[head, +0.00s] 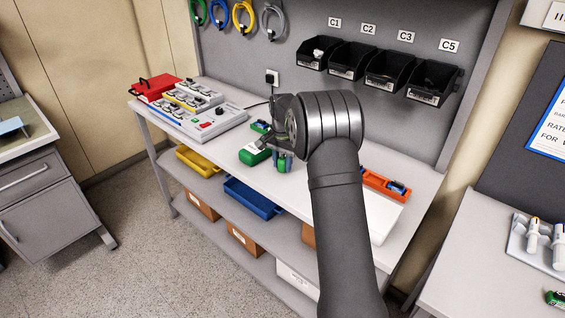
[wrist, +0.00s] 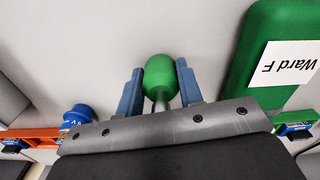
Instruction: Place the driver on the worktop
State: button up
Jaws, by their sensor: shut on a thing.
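The driver has a rounded green handle (wrist: 159,76) and a short metal shank that runs toward my gripper's body in the wrist view. My gripper (wrist: 159,92) is shut on the driver, with one blue finger on each side of the handle. In the head view the blue fingertips (head: 284,157) and a bit of green show just below the dark wrist, over the pale worktop (head: 410,167). I cannot tell whether the driver touches the worktop. The worktop (wrist: 95,35) also fills the background of the wrist view.
A green case (head: 254,155) labelled Ward F lies close by; it is at the right in the wrist view (wrist: 245,75). An orange rack (head: 375,182) stands right of my arm. A device panel (head: 205,125) and red box (head: 152,87) are at left. Black bins (head: 350,62) hang behind.

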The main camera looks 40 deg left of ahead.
aim_at(283, 158)
jog(key=shift+f, duration=0.1)
jog(key=o, duration=1.1)
jog(key=shift+c, duration=0.2)
notch_tip(283, 158, up, 12)
jog(key=shift+r, duration=0.1)
notch_tip(283, 158, down, 13)
jog(key=shift+r, duration=0.1)
notch_tip(283, 158, up, 3)
jog(key=shift+r, duration=0.65)
